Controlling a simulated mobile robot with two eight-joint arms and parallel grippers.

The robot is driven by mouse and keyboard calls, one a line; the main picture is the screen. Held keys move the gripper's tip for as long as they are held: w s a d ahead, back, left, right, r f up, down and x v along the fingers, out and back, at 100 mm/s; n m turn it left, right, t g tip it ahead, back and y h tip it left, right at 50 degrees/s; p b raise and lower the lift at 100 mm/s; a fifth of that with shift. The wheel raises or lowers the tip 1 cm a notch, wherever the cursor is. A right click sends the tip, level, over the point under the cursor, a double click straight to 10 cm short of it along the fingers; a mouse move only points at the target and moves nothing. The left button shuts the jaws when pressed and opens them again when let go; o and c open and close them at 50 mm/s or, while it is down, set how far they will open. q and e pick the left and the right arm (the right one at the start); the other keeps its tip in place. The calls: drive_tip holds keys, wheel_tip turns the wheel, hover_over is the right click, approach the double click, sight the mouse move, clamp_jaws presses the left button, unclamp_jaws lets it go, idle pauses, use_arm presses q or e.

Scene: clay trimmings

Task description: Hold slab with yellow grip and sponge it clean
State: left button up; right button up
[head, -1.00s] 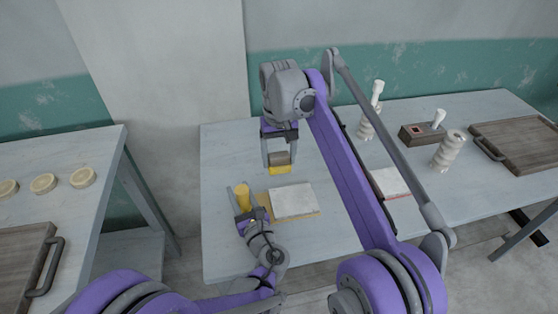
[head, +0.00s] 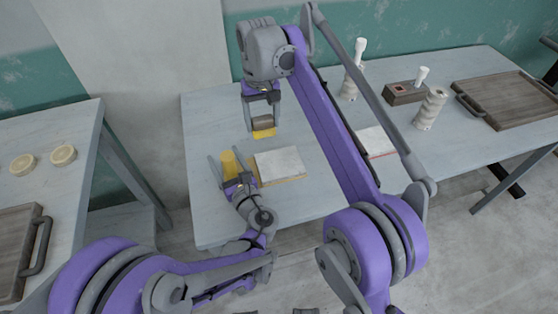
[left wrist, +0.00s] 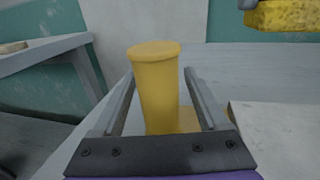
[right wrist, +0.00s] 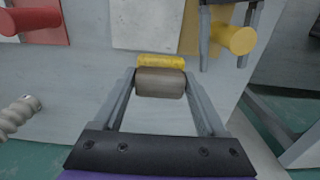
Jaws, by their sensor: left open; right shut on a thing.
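The pale grey slab (head: 279,163) lies on a yellowish board (head: 263,182) on the table; it also shows in the right wrist view (right wrist: 147,24). The yellow grip (head: 229,164) stands upright at the board's left side. My left gripper (head: 227,168) is open, with its fingers on either side of the yellow grip, which stands between them in the left wrist view (left wrist: 157,85). My right gripper (head: 261,112) is shut on the brown back of the sponge (head: 264,131). The sponge's yellow face points down, above the table beyond the slab.
A second pale slab (head: 376,142) with a red edge lies to the right, behind my right arm. A side table (head: 60,130) with pale discs is at left.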

use_arm(q)
drive_tip(key=v, duration=1.1)
drive_tip(key=shift+s+d, duration=0.15)
drive_tip(key=shift+s, duration=0.3)
